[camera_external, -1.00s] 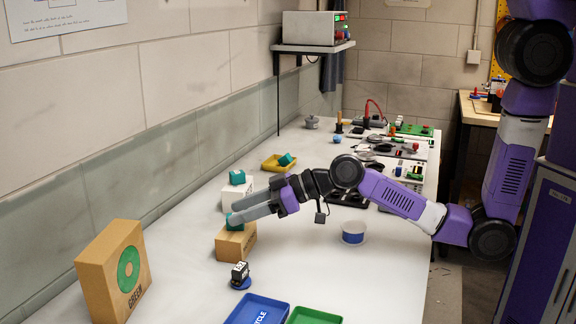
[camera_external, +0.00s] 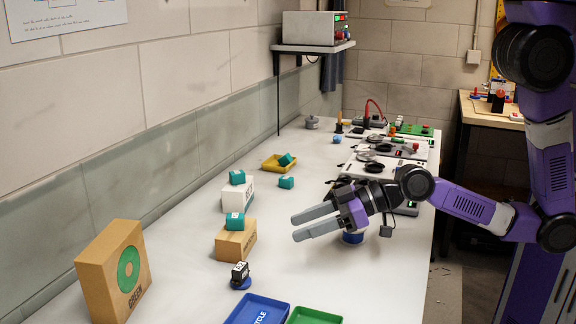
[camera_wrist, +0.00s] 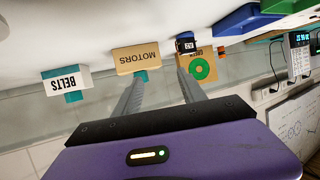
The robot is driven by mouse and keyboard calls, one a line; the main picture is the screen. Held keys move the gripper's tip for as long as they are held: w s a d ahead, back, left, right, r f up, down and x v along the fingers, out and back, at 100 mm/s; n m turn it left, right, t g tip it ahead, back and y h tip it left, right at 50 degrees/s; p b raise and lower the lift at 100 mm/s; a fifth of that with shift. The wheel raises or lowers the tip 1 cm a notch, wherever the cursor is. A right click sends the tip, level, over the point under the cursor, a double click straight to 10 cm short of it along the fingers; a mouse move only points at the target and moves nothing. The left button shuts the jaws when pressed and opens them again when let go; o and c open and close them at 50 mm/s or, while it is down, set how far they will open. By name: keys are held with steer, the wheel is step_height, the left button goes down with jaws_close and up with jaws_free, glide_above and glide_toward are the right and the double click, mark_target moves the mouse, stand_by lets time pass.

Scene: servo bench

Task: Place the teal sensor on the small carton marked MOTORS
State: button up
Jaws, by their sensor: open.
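A teal sensor block (camera_external: 235,221) rests on top of the small tan carton (camera_external: 237,242). In the wrist view, which is upside down, this carton (camera_wrist: 137,54) reads MOTORS, and the teal block (camera_wrist: 142,76) shows at its top face, partly behind a finger. My gripper (camera_external: 295,229) is open and empty, to the right of the carton and apart from it. Similar teal blocks are on the white carton (camera_external: 238,198) marked BELTS, on the bench (camera_external: 286,182) and at the yellow tray (camera_external: 273,167).
A large box (camera_external: 100,265) with a green ring stands at the front left. A small black device (camera_external: 240,271) on a blue base is near the MOTORS carton. Blue (camera_external: 236,317) and green (camera_external: 315,317) trays lie at the front. A blue-sided cup (camera_external: 353,238) is behind my gripper.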

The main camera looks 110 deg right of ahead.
steer(key=shift+n+t+y, duration=0.5)
steer(key=shift+n+y, duration=0.2)
steer(key=shift+n, duration=0.1)
steer(key=s+a, duration=0.3)
steer(key=a, duration=0.1)
steer(key=s+a+f, duration=0.1)
steer(key=s+a, duration=0.2)
steer(key=a, duration=0.1)
steer(key=s+a+f, duration=0.1)
steer(key=s+a, duration=0.2)
steer(key=shift+s+a+f, duration=0.15)
steer(key=shift+a, duration=0.25)
steer(key=shift+n+y, duration=0.5)
steer(key=shift+y, duration=0.2)
steer(key=s+a, duration=0.1)
steer(key=s+a+r, duration=0.1)
steer(key=s+a, duration=0.2)
steer(key=s, duration=0.1)
steer(key=shift+a+r, duration=0.15)
steer(key=shift+r, duration=0.1)
steer(key=s+a+r+n+t+y, duration=0.1)
steer(key=s+a+r+y, duration=0.1)
steer(key=s, duration=0.4)
steer(key=shift+a+r+n, duration=0.3)
steer(key=shift+a+r, duration=0.6)
steer(key=shift+a, duration=0.2)
